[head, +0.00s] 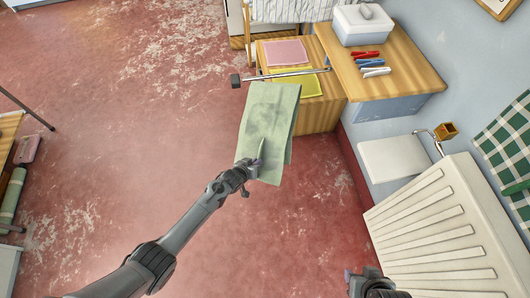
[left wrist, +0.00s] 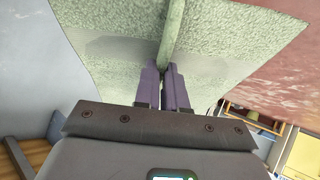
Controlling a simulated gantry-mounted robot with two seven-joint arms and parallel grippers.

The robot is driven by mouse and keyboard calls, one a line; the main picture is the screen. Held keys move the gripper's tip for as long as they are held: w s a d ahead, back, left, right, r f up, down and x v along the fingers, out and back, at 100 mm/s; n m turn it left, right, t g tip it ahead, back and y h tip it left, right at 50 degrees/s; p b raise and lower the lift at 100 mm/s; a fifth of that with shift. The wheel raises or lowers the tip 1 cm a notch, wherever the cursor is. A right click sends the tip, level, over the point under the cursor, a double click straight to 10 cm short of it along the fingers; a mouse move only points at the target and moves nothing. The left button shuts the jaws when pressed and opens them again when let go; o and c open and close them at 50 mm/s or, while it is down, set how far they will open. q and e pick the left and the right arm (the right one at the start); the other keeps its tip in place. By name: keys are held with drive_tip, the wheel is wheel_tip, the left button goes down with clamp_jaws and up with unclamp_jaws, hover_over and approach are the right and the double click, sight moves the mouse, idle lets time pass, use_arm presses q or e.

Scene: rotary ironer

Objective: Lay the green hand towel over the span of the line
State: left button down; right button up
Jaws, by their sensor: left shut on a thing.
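The green hand towel (head: 268,115) hangs spread out in the head view, with darker grey-green patches on it. My left gripper (head: 252,164) is shut on a pinched fold near its lower edge. In the left wrist view the towel (left wrist: 110,45) fills the upper part, and its fold runs between the closed purple fingers (left wrist: 165,72). A thin metal bar with a dark end block (head: 236,80), perhaps the line, runs just above the towel's top edge. I cannot tell whether the towel touches it. My right gripper (head: 350,274) is at the bottom edge, mostly cut off.
A wooden bench (head: 408,68) behind holds a white box (head: 362,28) and red, blue and white items. Pink (head: 285,52) and yellow (head: 310,86) cloths lie on a lower wooden surface. A white radiator (head: 430,240) stands at right.

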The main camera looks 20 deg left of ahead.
wheel_tip(320, 180, up, 16)
drive_tip(key=p, duration=1.4)
drive_tip(key=shift+f+p, duration=0.25)
drive_tip(key=shift+p, duration=0.1)
drive_tip(key=shift+r, duration=0.1)
wheel_tip(320, 180, up, 3)
drive_tip(key=p, duration=0.3)
drive_tip(key=shift+s, duration=0.1)
